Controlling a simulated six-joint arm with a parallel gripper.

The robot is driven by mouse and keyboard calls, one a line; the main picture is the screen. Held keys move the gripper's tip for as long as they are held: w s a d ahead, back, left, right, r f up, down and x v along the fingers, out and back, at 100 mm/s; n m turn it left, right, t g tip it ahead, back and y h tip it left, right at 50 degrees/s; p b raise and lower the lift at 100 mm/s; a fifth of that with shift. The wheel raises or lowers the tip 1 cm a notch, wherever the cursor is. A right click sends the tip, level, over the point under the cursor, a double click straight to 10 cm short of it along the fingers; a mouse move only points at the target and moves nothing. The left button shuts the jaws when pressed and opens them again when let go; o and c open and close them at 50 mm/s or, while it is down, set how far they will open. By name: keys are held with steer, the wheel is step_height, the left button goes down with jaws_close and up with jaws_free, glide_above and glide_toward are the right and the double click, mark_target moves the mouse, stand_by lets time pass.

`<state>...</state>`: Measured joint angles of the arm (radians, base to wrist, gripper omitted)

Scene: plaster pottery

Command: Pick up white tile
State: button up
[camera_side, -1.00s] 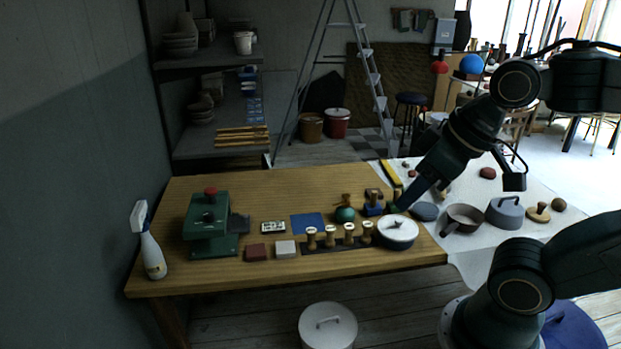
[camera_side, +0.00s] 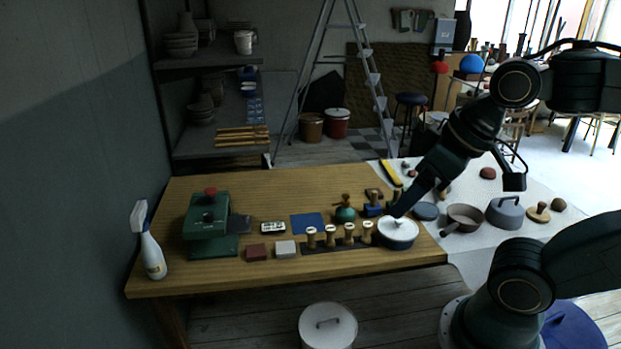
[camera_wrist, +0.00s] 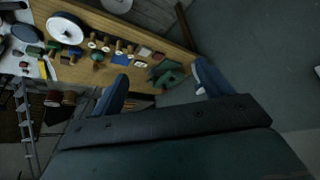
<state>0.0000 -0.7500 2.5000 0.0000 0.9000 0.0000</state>
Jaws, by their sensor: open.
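The white tile (camera_side: 285,249) lies flat near the front edge of the wooden table (camera_side: 190,266), just right of a brown-red tile (camera_side: 257,252). It also shows small and pale in the wrist view (camera_wrist: 144,51). My gripper (camera_side: 395,212) is in the air near the white lidded pot (camera_side: 397,232), well to the right of the tile. In the wrist view my gripper (camera_wrist: 160,84) has its two blue fingers wide apart with nothing between them.
A row of wooden-handled stamps (camera_side: 330,238) stands between the tile and the pot. A blue square (camera_side: 307,223) lies behind the tile. A green press (camera_side: 208,225) and a spray bottle (camera_side: 150,245) stand on the left. Bare wood lies in front of the tile.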

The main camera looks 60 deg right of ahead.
steer(key=w+d+f+n+g, duration=0.1)
steer(key=w+d+n+g, duration=0.1)
steer(key=w, duration=0.9)
steer(key=w+d+f+n+g, duration=0.1)
steer(key=w+d+n, duration=0.15)
steer(key=w, duration=0.95)
steer(key=w+d+f+n+g, duration=0.1)
steer(key=w+d+f+n, duration=0.1)
steer(key=w+f, duration=0.5)
steer(key=w+d+f+n+g, duration=0.1)
steer(key=w+d+f, duration=0.4)
steer(key=f, duration=1)
steer(key=w+n, duration=0.1)
steer(key=w, duration=0.1)
steer(key=shift+w+d+f+g, duration=0.15)
steer(key=shift+w+g, duration=0.15)
steer(key=shift+f, duration=0.15)
glide_above(285, 247)
steer(key=shift+f, duration=4.15)
